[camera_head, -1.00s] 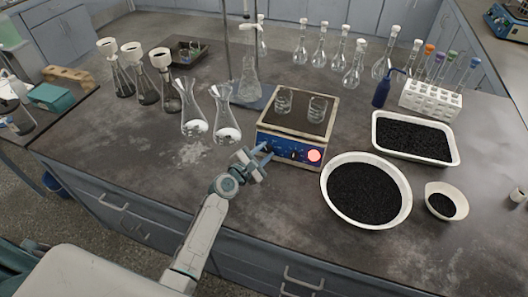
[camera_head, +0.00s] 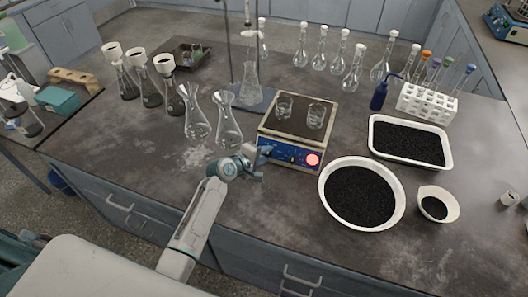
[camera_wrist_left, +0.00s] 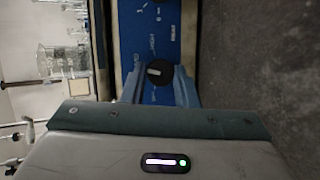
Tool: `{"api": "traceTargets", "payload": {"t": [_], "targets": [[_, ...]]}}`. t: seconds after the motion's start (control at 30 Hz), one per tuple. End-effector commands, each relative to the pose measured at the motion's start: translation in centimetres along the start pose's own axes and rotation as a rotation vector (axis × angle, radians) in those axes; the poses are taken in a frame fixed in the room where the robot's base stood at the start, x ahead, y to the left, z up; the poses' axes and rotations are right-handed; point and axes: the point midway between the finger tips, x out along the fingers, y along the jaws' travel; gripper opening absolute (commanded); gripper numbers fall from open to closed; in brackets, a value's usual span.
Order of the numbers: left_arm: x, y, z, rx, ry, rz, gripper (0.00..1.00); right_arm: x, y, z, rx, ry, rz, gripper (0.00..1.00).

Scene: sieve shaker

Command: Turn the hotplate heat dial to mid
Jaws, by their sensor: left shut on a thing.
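The hotplate (camera_head: 270,128) stands mid-table with a blue front panel and a lit red round light (camera_head: 313,159) at the panel's right. My left gripper (camera_head: 264,163) is at the left part of that panel. In the left wrist view the black dial (camera_wrist_left: 159,74) with a white pointer mark sits between my left gripper's two blue-grey fingers (camera_wrist_left: 158,90), which are shut on it. The pointer mark lies roughly level across that picture. The small print around the dial is too blurred to read surely. In the head view the gripper hides this dial. My right gripper is out of view.
Two small beakers (camera_head: 316,117) stand on the hotplate. Flasks (camera_head: 228,128) stand to its left, close to my left arm. A large white bowl of black grains (camera_head: 362,194) is close at the right. The table in front of the flasks is bare.

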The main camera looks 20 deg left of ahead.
Motion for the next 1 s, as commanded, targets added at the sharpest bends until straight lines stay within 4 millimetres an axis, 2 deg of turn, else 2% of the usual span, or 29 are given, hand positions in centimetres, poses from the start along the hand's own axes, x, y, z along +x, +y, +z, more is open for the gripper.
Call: {"api": "traceTargets", "payload": {"t": [0.1, 0.4, 0.9, 0.93, 1.0], "targets": [[-0.07, 0.08, 0.09, 0.063, 0.0, -0.03, 0.04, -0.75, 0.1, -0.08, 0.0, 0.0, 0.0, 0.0], [-0.01, -0.04, 0.07, 0.157, 0.005, -0.069, 0.04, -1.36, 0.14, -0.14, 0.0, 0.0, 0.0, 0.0], [0.02, -0.15, 0.08, 0.173, 0.005, -0.076, 0.04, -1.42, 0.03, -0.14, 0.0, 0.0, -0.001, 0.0], [0.02, -0.15, 0.08, 0.173, 0.005, -0.076, 0.29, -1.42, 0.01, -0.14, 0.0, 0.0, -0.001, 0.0], [0.02, -0.13, 0.08, 0.173, 0.005, -0.075, 0.42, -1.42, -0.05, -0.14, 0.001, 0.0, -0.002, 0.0]]}}
